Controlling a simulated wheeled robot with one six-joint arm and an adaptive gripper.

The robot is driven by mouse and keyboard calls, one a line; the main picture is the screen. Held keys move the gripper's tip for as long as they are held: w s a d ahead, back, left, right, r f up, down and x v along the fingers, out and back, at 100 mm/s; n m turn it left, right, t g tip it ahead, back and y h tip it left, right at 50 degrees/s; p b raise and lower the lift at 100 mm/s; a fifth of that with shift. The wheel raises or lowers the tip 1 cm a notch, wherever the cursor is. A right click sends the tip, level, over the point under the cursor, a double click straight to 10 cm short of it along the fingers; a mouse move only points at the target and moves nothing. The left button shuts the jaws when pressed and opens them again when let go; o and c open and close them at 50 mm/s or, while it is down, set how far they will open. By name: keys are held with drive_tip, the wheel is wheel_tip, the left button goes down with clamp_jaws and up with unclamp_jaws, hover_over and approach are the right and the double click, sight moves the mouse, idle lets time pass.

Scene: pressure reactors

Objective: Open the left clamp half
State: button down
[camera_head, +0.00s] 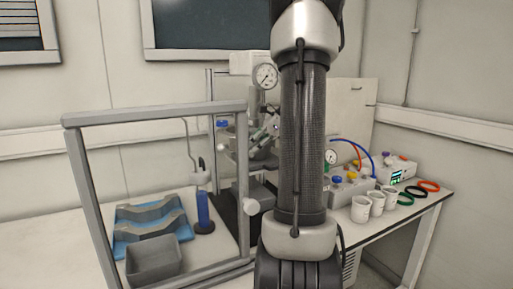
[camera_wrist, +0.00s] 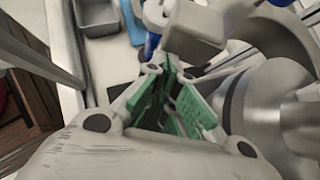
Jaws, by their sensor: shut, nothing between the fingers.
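A metal reactor with a round pressure gauge (camera_head: 265,76) stands behind my arm in the head view; my arm hides much of it. In the wrist view large rounded metal parts (camera_wrist: 285,65), seemingly the reactor and its clamp, fill the right side. I cannot clearly tell the left clamp half from the rest. My gripper (camera_wrist: 177,100), with green finger pads, is shut and empty, just left of these metal parts. I cannot tell whether it touches them. In the head view the gripper is small and partly hidden beside the reactor.
A grey frame (camera_head: 160,113) stands front left. Behind it are a grey bin (camera_head: 153,262), a blue-grey tray (camera_head: 150,215) and a blue cylinder (camera_head: 203,210). White cups (camera_head: 361,208), coloured rings (camera_head: 412,194) and a device with hoses (camera_head: 350,187) stand right of my arm.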

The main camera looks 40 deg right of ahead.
drive_tip(key=shift+a, duration=0.1)
drive_tip(key=w+a+m+t+h, duration=0.2)
drive_tip(key=w+a+m, duration=0.3)
drive_tip(key=w+a, duration=0.4)
drive_tip(key=shift+w+a+m+h, duration=0.15)
drive_tip(key=shift+w+m+h, duration=0.15)
drive_tip(key=shift+w+h, duration=0.8)
drive_tip(key=shift+w+y, duration=0.25)
drive_tip(key=shift+y, duration=0.05)
